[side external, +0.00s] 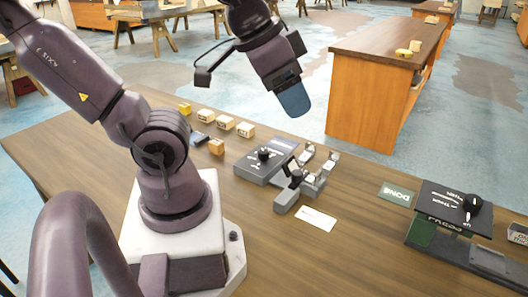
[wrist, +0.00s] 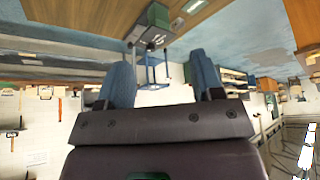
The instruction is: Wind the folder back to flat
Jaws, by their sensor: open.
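A machine that appears to be the folder (side external: 448,202) stands at the right of the table in the side external view. It has a dark green body, a black top plate with white lettering and a black knob (side external: 472,203) with a white mark. I cannot tell its fold angle from here. My gripper (side external: 292,100) is raised above the table's far edge, well apart from the folder. In the wrist view my gripper (wrist: 160,85) shows two blue fingers spread apart with nothing between them. The folder is not clearly identifiable in the wrist view.
A grey device with a black knob (side external: 264,154) and metal clamp-like parts (side external: 307,168) sits mid-table. A white card (side external: 316,219) and green DONE mat (side external: 397,194) lie nearby. Several small wooden blocks (side external: 225,122) stand at the back left. Bare wood lies in front.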

